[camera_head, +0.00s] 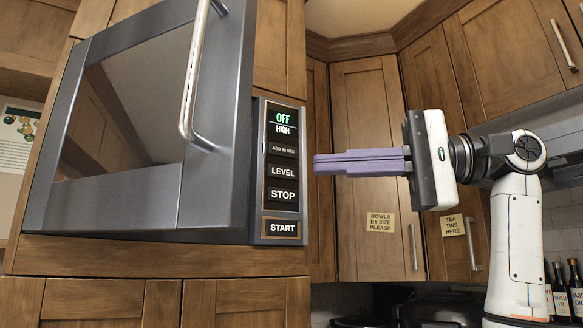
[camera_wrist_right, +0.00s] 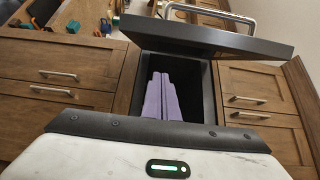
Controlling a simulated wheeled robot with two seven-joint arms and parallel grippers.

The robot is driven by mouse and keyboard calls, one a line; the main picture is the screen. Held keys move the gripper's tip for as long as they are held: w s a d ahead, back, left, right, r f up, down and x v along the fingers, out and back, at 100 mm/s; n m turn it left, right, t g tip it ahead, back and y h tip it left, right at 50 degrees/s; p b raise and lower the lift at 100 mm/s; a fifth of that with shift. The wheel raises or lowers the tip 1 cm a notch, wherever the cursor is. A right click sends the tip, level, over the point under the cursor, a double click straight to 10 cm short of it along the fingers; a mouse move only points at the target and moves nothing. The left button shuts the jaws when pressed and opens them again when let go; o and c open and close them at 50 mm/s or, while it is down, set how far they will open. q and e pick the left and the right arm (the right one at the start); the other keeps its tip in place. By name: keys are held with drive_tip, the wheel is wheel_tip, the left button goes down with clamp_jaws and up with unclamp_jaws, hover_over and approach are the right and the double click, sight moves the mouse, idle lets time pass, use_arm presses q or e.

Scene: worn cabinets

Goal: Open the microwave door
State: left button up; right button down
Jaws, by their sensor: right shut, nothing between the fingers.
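The microwave (camera_head: 120,222) is set in a wooden cabinet at the left of the head view. Its grey door (camera_head: 215,130) has a dark window and a curved metal handle (camera_head: 192,75), and it looks swung partly outward. The control panel (camera_head: 283,170) reads OFF. My right gripper (camera_head: 316,163) is shut and empty, its purple fingers pointing left, just right of the panel in the picture. In the right wrist view the door (camera_wrist_right: 215,35) stands out at an angle above a dark recess, with the fingers (camera_wrist_right: 160,78) in front of it. My left gripper is not in view.
Wooden cabinets (camera_head: 365,150) stand behind the gripper, with notes (camera_head: 381,222) on their doors. Bottles (camera_head: 566,290) stand at the lower right. In the wrist view, drawers (camera_wrist_right: 55,90) with metal handles lie on both sides.

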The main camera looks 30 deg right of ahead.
drive_tip(key=w+a+p, duration=0.1)
drive_tip(key=w+a, duration=0.2)
drive_tip(key=a, duration=0.7)
drive_tip(key=shift+a, duration=0.35)
drive_tip(key=shift+a+p, duration=0.1)
drive_tip(key=shift+p, duration=0.2)
